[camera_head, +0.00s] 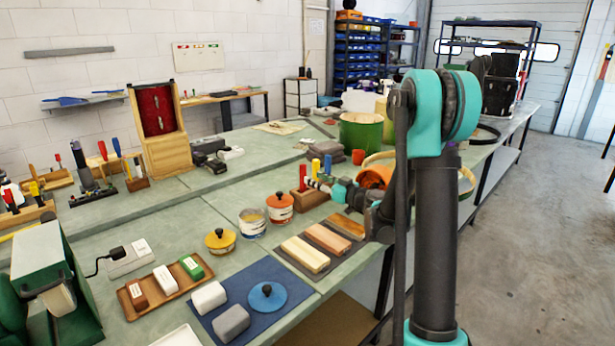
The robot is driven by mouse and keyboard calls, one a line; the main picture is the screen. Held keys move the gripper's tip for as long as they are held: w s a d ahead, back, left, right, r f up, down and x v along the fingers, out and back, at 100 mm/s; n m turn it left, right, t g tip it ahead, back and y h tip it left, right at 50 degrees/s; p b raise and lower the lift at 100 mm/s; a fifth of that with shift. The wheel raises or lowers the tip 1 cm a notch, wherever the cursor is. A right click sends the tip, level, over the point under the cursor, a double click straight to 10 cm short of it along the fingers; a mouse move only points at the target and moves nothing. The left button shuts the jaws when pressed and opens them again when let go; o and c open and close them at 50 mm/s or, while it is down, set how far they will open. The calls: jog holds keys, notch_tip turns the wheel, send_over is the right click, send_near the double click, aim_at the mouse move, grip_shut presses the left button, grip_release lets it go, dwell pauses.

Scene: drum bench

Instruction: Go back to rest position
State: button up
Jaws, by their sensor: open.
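My arm stands in the right foreground of the head view, with a teal elbow at the top and a dark upright link below. Its teal-and-dark wrist reaches left over the bench, and my gripper (316,184) is at its end, small and seen edge-on. It is open, and I see nothing held in it. It appears in front of or above the red-brown holder (304,200) with coloured upright pieces; its exact height and any contact cannot be told. An orange bowl-like thing (375,177) is partly hidden behind my arm.
Wooden and brown blocks (306,254) lie below the wrist. An orange-lidded tin (280,208), an open tin (252,223) and a yellow-lidded pot (220,241) stand left. A blue mat (262,322) holds white and grey blocks. A green drum (361,135) stands behind. Floor at right is clear.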

jog(key=s+d+f+m+g+h, duration=0.1)
jog(key=s+d+f+h, duration=0.1)
jog(key=s, duration=0.3)
jog(key=s+d+f+m+g+h, duration=0.1)
jog(key=s+d+f+g+h, duration=0.1)
jog(key=s, duration=0.2)
jog(key=s+d+f+m+g+h, duration=0.1)
jog(key=s+d+f+m+h, duration=0.1)
jog(key=s, duration=0.3)
jog(key=shift+s+d, duration=0.1)
jog(key=shift+s, duration=0.2)
jog(key=s+d+f+m+g+h, duration=0.25)
jog(key=s+d+m+h, duration=0.35)
jog(key=s+d, duration=0.5)
jog(key=s+f+n+g, duration=0.1)
jog(key=s+f+g, duration=0.1)
jog(key=s+f, duration=0.5)
jog(key=s, duration=0.4)
jog(key=shift+s+d+f+h, duration=0.2)
jog(key=shift+s+h, duration=0.1)
jog(key=shift+h, duration=0.1)
